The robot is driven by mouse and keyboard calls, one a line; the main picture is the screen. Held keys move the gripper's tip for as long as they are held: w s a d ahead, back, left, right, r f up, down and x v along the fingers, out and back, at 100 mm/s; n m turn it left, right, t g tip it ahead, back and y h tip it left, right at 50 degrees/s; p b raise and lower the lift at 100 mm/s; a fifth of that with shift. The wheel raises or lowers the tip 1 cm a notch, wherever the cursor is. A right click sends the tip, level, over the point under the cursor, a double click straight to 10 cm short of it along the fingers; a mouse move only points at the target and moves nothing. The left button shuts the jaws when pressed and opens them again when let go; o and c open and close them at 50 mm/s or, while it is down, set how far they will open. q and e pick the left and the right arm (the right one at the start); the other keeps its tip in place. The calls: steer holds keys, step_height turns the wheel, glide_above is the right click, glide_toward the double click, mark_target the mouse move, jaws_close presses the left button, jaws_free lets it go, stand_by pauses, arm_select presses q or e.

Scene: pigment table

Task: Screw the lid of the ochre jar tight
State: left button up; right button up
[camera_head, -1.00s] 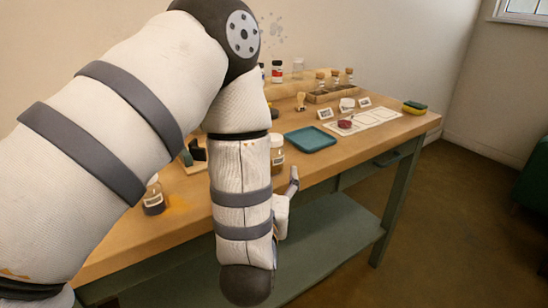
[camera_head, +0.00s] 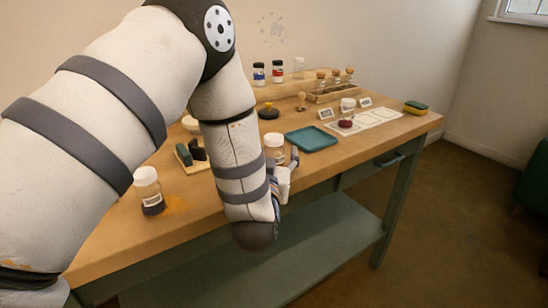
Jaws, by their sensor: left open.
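A clear jar with a pale lid (camera_head: 274,148) stands near the middle of the table's front part, partly hidden by my left arm. Another pale-lidded jar (camera_head: 149,190) with dark contents and a label stands at the left front, beside an ochre powder patch (camera_head: 176,203). The labels are too small to read, so I cannot tell which is the ochre jar, nor how tight either lid sits. My left gripper (camera_head: 290,166) is open at the table's front edge, close to the right of the middle jar; contact is unclear. My right gripper is out of view.
A teal tray (camera_head: 311,139) lies right of the middle jar. Behind are a dark round object (camera_head: 268,111), a wooden rack (camera_head: 338,92) with corked bottles, and several jars. A sponge (camera_head: 416,107) lies at the right end. A dark block (camera_head: 184,155) stands left of my arm.

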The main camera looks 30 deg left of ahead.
mark_target(276, 138)
arm_select(q)
steer(key=shift+c, duration=0.2)
steer(key=c, duration=1.3)
steer(key=shift+o, duration=0.2)
steer(key=r, duration=0.3)
steer(key=r+p, duration=0.1)
steer(key=shift+s+d+r, duration=0.2)
steer(key=shift+d+r, duration=0.2)
steer(key=s+d+r+p, duration=0.2)
steer(key=s+d+r, duration=0.4)
steer(key=d, duration=0.5)
step_height(276, 138, up, 2)
steer(key=shift+s+d+r, duration=0.1)
steer(key=shift+s+d, duration=0.1)
steer(key=shift+s, duration=0.1)
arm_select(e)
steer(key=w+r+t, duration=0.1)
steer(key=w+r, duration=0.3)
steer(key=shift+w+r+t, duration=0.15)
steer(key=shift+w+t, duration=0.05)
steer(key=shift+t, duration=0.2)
